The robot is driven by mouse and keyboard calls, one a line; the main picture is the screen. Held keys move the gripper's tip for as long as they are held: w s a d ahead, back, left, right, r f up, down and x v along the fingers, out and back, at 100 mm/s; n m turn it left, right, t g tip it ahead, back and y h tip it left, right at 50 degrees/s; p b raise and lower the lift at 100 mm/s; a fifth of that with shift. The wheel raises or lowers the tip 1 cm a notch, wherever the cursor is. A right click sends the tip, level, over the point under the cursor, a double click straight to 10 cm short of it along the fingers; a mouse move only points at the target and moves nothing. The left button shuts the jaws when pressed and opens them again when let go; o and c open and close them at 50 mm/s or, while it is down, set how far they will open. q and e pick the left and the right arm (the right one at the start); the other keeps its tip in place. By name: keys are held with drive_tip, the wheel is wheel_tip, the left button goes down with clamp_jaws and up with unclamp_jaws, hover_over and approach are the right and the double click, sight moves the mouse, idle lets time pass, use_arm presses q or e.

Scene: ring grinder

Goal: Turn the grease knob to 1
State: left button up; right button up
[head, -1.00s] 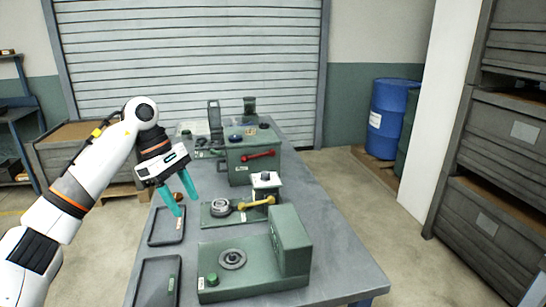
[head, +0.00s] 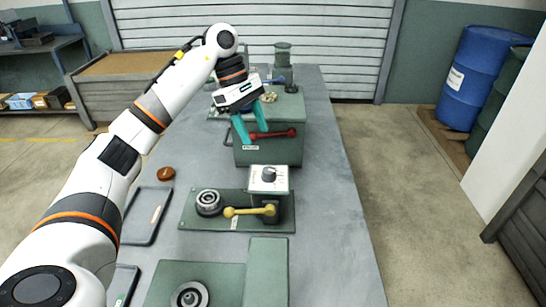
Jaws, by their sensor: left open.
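A black knob (head: 268,174) sits on a white dial plate (head: 258,185) on top of a green post in the middle of the table. The plate has small marks, too small to read, so I cannot tell the knob's setting or whether it is the grease knob. My left gripper (head: 256,136) is open and empty, with teal fingers pointing down. It is beyond the knob, in front of or over the green box (head: 268,153) with the red handle (head: 278,133). The gripper hides part of the box top. My right gripper is out of view.
A yellow lever (head: 247,211) and a round ring fixture (head: 208,202) are beside the dial post. A green machine (head: 268,270) stands at the near edge. A dark tray (head: 148,217) and a brown round piece (head: 166,173) lie at left. The table's right side (head: 335,220) is clear.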

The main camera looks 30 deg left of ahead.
sight(268, 170)
use_arm(q)
drive_tip(key=p+x, duration=0.2)
drive_tip(key=x, duration=0.8)
drive_tip(key=shift+s, duration=0.2)
drive_tip(key=c, duration=1)
drive_tip(key=shift+o, duration=0.2)
